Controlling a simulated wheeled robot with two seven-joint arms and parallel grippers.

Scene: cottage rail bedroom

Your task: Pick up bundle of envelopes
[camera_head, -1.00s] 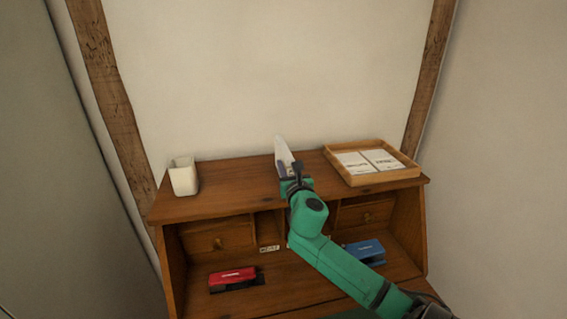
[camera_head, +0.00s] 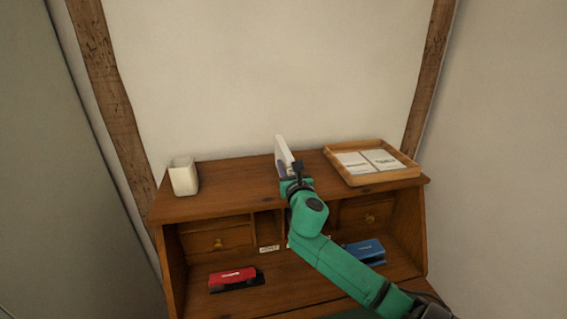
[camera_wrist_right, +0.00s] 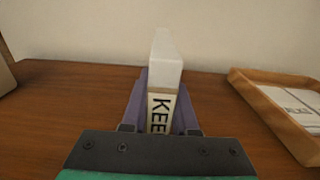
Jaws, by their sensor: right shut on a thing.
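A white bundle of envelopes (camera_head: 284,152) stands on edge, tilted, at the top of the desk in the head view. In the right wrist view the white bundle (camera_wrist_right: 167,62) shows end-on, with dark letters reading "KEE" on a pale band between the fingers. My right gripper (camera_head: 293,170) is shut on it, one purple finger on each side. It also shows in the right wrist view (camera_wrist_right: 160,105). Whether the bundle's lower edge touches the desk top is hard to tell. My left gripper is not in view.
A wooden tray (camera_head: 403,174) with white papers stands right of the bundle on the wooden desk top (camera_head: 235,182). A white cup (camera_head: 183,177) stands at left. A red stapler (camera_head: 233,276) and a blue one (camera_head: 364,251) lie on the lower shelf.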

